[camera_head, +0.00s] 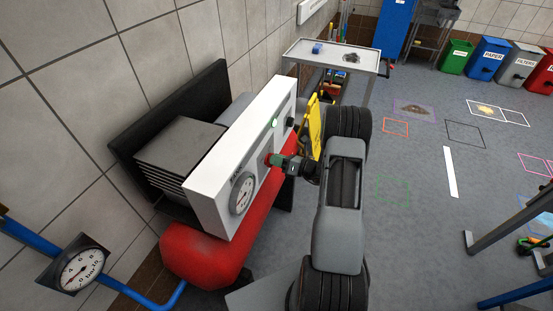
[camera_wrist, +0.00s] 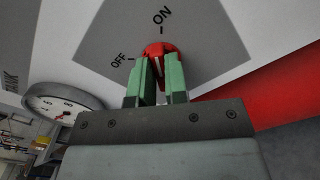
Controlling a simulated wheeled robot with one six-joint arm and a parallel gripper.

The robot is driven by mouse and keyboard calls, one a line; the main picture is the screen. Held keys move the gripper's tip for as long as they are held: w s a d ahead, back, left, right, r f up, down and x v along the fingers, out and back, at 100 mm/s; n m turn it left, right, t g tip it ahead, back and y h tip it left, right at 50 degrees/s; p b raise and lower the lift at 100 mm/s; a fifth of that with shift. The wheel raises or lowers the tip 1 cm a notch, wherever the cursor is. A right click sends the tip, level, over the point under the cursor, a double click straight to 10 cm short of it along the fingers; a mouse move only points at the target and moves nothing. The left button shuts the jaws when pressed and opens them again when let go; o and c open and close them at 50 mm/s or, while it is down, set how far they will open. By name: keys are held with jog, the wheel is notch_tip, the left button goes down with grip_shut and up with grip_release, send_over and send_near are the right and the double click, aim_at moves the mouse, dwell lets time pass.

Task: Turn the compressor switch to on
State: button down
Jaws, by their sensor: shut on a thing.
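The compressor switch is a red knob (camera_wrist: 157,47) on a grey patch of the white control panel (camera_head: 225,165). The patch carries the printed words ON, above the knob in the wrist view, and OFF, to its left. My gripper (camera_wrist: 160,78) has its two green fingers shut on the knob, one on each side. The knob's ridge between them looks roughly upright in that view, towards the ON mark, but the fingers hide part of it. In the head view my gripper (camera_head: 277,160) reaches the panel from the right.
A round gauge (camera_head: 243,194) and a lit green lamp (camera_head: 275,123) are on the panel. A red tank (camera_head: 205,255) lies below it. A wall gauge (camera_head: 80,270) is at lower left. A grey table (camera_head: 330,58) stands behind. Open floor lies to the right.

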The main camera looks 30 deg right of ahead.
jog(key=shift+m, duration=1)
jog(key=shift+w, duration=0.1)
jog(key=c, duration=1.1)
grip_release()
jog(key=shift+c, duration=0.2)
jog(key=shift+d, duration=0.1)
jog(key=b+v, duration=0.2)
jog(key=v, duration=1.2)
